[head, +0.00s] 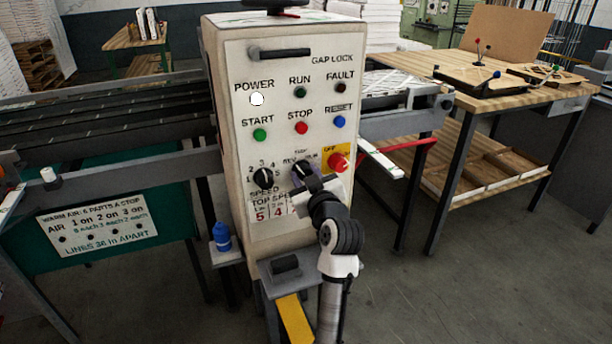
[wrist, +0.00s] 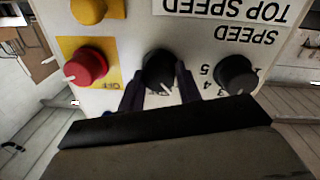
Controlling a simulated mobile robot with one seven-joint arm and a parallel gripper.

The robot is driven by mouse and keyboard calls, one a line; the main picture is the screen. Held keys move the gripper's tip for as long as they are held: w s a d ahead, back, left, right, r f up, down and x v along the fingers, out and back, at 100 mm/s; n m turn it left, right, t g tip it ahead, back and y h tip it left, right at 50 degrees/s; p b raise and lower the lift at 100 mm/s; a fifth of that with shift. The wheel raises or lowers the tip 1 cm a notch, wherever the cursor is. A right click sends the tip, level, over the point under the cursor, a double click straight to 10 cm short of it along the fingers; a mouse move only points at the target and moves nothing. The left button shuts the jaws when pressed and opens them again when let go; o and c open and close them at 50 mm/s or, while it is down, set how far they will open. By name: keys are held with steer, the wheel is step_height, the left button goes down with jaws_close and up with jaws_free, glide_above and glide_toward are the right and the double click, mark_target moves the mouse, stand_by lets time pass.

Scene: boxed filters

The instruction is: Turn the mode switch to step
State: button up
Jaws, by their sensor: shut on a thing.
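The mode switch is a black round knob (wrist: 158,70) between the speed knob and the red off knob; in the head view (head: 303,172) my gripper mostly covers it. Its white pointer mark shows in the upside-down wrist view, slanting down and slightly right. My gripper (wrist: 158,88) is shut on the knob, with one dark finger on each side; it also shows in the head view (head: 306,176). The lettering around the switch is partly hidden by the fingers, so I cannot read which position the pointer meets.
The black speed knob (head: 263,177) is close on the left and the red off knob (head: 338,162) on a yellow plate close on the right. Start (head: 260,135), stop (head: 301,128) and reset (head: 340,122) buttons sit above. A yellow knob (wrist: 88,10) shows in the wrist view.

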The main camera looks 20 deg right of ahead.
steer(key=m, duration=0.1)
steer(key=m+p, duration=0.2)
steer(key=m, duration=0.1)
steer(key=shift+r, duration=0.25)
steer(key=shift+m+p, duration=0.85)
steer(key=shift+m, duration=1.05)
steer(key=o, duration=1)
steer(key=shift+w+d+f, duration=0.1)
steer(key=shift+w, duration=0.05)
steer(key=shift+c, duration=0.2)
